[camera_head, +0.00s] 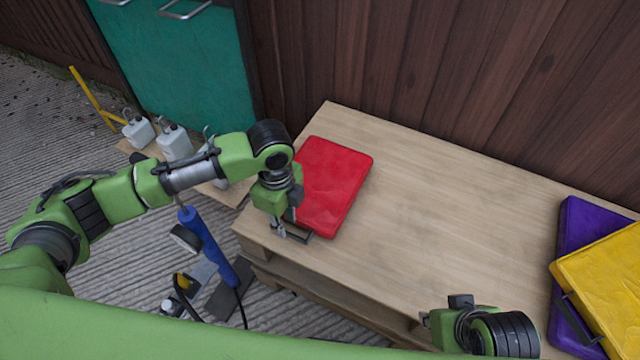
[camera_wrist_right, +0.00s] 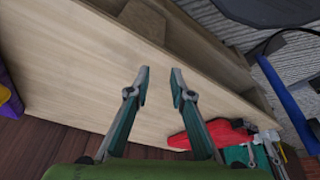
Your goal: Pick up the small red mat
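The small red mat (camera_head: 333,184) lies flat at the left end of the wooden table, close to its near left edge. My left gripper (camera_head: 293,233) is at the mat's near left corner, with its fingers close against the mat's edge. The arm hides part of the mat's left side, and I cannot tell whether the fingers are closed on it. In the right wrist view the red mat (camera_wrist_right: 212,134) is partly covered by my right gripper's finger. My right gripper (camera_wrist_right: 160,84) is open and empty above the table, apart from the mat.
The wooden table (camera_head: 430,220) is bare in the middle. A yellow mat (camera_head: 605,275) lies over a purple mat (camera_head: 575,225) at its right end. A plank wall (camera_head: 450,70) stands behind. A blue pump-like tool (camera_head: 207,245) and white containers (camera_head: 174,142) are left of the table.

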